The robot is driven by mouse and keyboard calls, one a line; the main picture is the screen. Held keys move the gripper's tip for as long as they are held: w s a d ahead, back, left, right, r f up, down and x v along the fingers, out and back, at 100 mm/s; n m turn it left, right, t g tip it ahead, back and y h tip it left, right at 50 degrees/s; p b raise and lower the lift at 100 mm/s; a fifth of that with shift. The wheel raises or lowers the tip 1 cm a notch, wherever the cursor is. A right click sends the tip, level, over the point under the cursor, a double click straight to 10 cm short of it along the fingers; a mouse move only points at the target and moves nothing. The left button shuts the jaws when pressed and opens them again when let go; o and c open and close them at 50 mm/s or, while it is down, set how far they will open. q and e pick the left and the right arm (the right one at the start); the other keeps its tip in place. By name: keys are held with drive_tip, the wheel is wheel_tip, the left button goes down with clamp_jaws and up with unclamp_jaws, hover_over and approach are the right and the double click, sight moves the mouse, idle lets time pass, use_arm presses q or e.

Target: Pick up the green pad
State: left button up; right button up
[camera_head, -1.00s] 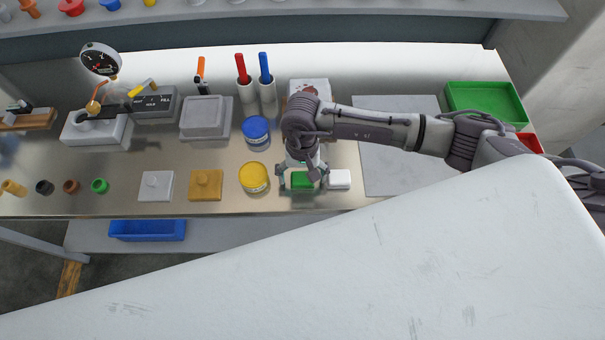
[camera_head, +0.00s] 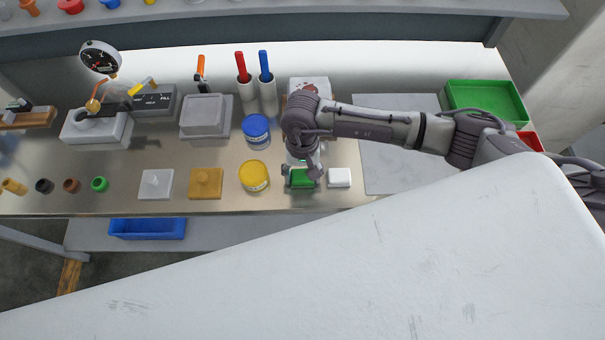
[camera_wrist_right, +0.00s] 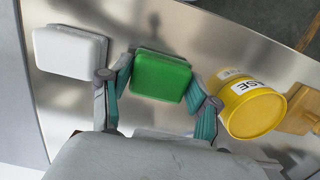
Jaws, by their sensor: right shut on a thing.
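The green pad (camera_head: 302,178) lies near the front edge of the metal bench, between the yellow-lidded jar and the white pad. In the right wrist view the green pad (camera_wrist_right: 161,75) sits between my right gripper's two fingers, which touch its left and right sides. My right gripper (camera_head: 302,175) is shut on the pad from above. It also shows at the bottom of the right wrist view (camera_wrist_right: 160,95). I cannot tell whether the pad touches the bench. My left gripper is not in view.
The white pad (camera_head: 339,178) is close on the right. The yellow-lidded jar (camera_head: 254,176) is close on the left, with a blue-lidded jar (camera_head: 256,130) behind it. A grey plate (camera_head: 400,150) and a green tray (camera_head: 487,103) are further right.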

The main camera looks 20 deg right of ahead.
sight(302, 175)
wheel_tip(302, 175, up, 3)
drive_tip(key=shift+w+r+b, duration=0.1)
drive_tip(key=shift+b, duration=0.85)
drive_tip(key=s+a+r+b, duration=0.4)
drive_tip(key=s+a+r, duration=0.3)
drive_tip(key=s+a, duration=0.1)
drive_tip(key=shift+a+r, duration=0.25)
drive_tip(key=shift+s, duration=0.1)
